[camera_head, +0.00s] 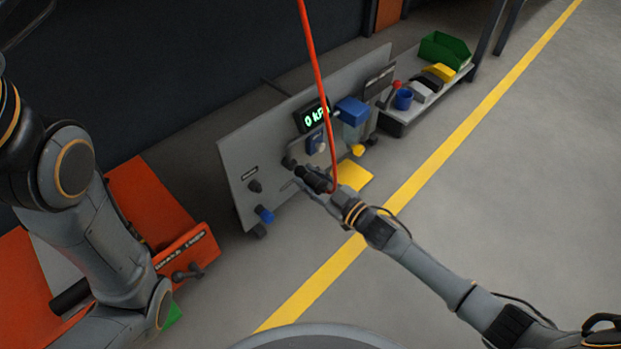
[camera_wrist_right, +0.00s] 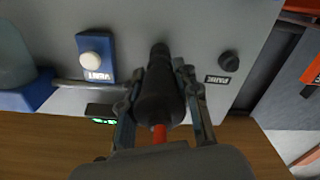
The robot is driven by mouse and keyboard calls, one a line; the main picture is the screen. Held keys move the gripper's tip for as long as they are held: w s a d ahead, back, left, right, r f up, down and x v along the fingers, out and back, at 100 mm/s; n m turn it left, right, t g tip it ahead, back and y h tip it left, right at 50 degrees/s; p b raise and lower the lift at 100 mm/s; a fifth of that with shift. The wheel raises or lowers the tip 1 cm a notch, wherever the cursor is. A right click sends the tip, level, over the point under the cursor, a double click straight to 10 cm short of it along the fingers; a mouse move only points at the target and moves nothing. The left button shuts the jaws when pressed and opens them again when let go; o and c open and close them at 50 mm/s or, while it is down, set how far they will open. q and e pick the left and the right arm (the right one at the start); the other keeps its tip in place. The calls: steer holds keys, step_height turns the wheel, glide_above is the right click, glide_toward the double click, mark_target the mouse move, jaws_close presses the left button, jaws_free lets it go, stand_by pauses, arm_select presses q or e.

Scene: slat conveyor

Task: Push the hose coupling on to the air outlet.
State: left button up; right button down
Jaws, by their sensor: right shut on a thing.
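My right gripper (camera_head: 308,183) is shut on the dark hose coupling (camera_head: 317,180) in front of the grey panel. In the right wrist view, the coupling (camera_wrist_right: 158,97) sits between the two fingers of the gripper (camera_wrist_right: 160,105), pointing at the panel. A dark stub, the air outlet (camera_head: 288,162), is on the panel in line with it; it also shows just beyond the coupling in the wrist view (camera_wrist_right: 160,50). I cannot tell whether the two touch or how far they overlap. The red hose (camera_head: 316,70) runs up from the coupling's rear. My left gripper is not in view.
The grey panel (camera_head: 238,152) carries a lit display (camera_head: 314,116) reading 0 kPa, a blue VENT plate (camera_wrist_right: 96,72) with a white button, and a dark PARK stub (camera_wrist_right: 229,61). An orange structure (camera_head: 150,195) is at left. Open floor lies at right.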

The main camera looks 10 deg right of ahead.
steer(key=shift+w+a, duration=0.45)
steer(key=shift+w, duration=0.15)
stand_by(0.3)
steer(key=c, duration=0.9)
jaws_free()
steer(key=v, duration=1.2)
steer(key=shift+s, duration=0.1)
